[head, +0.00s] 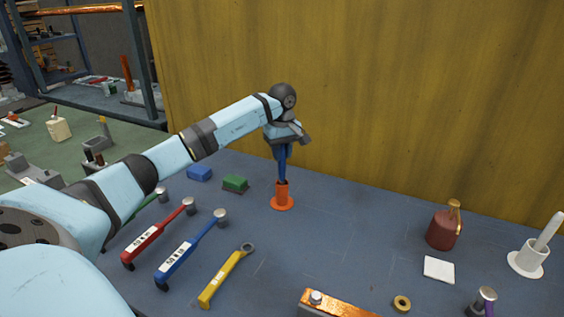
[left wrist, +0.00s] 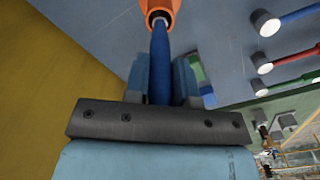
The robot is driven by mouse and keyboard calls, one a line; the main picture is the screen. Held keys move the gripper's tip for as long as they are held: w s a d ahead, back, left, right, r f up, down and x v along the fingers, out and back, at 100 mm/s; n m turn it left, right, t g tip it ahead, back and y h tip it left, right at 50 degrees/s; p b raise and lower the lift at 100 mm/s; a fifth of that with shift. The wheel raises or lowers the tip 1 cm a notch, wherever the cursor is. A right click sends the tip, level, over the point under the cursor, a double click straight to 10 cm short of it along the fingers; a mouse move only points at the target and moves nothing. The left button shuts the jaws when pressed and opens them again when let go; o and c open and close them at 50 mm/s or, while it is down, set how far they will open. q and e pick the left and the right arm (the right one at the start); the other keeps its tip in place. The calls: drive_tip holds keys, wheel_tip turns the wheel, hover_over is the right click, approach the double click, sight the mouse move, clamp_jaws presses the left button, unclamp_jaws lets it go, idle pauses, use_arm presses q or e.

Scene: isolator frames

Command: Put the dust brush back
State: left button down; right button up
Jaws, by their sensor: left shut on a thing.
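My left gripper (head: 283,142) is shut on the blue handle of the dust brush (head: 283,165), above an orange holder (head: 282,199) with a round base on the bench. The brush is upright. Its dark lower end meets the holder's top, and its bristles are hidden. In the left wrist view the blue handle (left wrist: 160,62) runs between the two fingers (left wrist: 161,85) toward the orange holder (left wrist: 172,5). I cannot tell how deep the brush sits in it. My right gripper is not in view.
On the blue-grey bench (head: 340,240), a green block (head: 235,183) and a blue block (head: 199,173) lie left of the holder. Red (head: 158,233), blue (head: 190,250) and yellow (head: 225,276) tools lie in front. A yellow wall (head: 370,100) stands behind. A dark red bottle (head: 443,230) stands right.

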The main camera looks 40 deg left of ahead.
sight(282, 181)
use_arm(q)
drive_tip(key=shift+f, duration=1.7)
drive_tip(key=shift+f, duration=0.15)
drive_tip(key=c, duration=1)
unclamp_jaws()
drive_tip(key=shift+o, duration=0.2)
wheel_tip(282, 181, up, 12)
drive_tip(key=shift+r, duration=0.2)
